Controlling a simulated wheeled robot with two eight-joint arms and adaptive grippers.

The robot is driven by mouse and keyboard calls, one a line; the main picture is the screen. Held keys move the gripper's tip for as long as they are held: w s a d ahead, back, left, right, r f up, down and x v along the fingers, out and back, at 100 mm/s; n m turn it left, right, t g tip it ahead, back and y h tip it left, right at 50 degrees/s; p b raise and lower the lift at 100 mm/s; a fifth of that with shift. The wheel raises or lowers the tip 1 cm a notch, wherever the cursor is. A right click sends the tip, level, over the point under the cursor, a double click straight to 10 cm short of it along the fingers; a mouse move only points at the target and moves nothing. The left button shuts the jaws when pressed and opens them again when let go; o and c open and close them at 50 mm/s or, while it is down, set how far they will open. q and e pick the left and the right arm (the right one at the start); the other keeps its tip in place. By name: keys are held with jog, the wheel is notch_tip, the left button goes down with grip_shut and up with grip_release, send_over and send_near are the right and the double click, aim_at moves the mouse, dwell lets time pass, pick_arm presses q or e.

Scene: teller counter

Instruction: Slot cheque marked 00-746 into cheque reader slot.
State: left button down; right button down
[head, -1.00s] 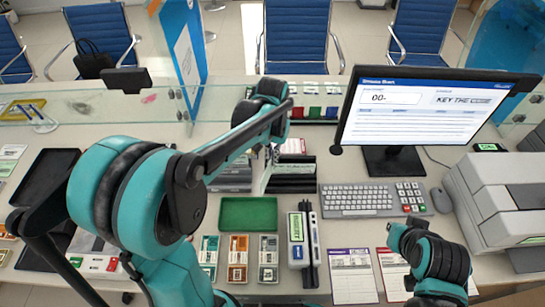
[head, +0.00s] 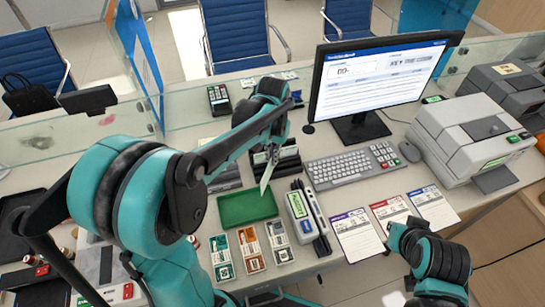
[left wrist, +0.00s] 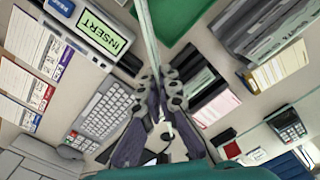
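My left gripper (head: 270,150) hangs above the counter behind the green tray. It also shows in the left wrist view (left wrist: 163,95). It is shut on a thin pale slip, likely the cheque (head: 266,178), seen nearly edge-on as a strip in the left wrist view (left wrist: 148,30). Its marking cannot be read. The cheque reader (head: 299,205) lies right of the tray, with a green screen that reads INSERT in the left wrist view (left wrist: 103,32). The cheque is above the counter, apart from the reader.
Black racks (head: 288,160) stand behind. A keyboard (head: 345,166), monitor (head: 375,90), printed forms (head: 357,234) and a printer (head: 465,135) are to the right.

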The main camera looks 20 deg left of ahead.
pick_arm(q)
jog(key=n+p, duration=0.7)
jog(key=p, duration=0.2)
send_near(316, 212)
jog(key=shift+s+f+b, duration=0.3)
jog(key=shift+f+b, duration=0.85)
jog(key=shift+b, duration=0.2)
jog(key=shift+s+f+b, duration=0.25)
jog(key=shift+f+b, duration=0.95)
jog(key=shift+b, duration=0.1)
jog(key=shift+s+f+b, duration=0.3)
jog(key=shift+f+b, duration=0.85)
jog(key=shift+b, duration=0.2)
jog(key=c, duration=1.6)
grip_release()
jog(key=shift+c, duration=0.2)
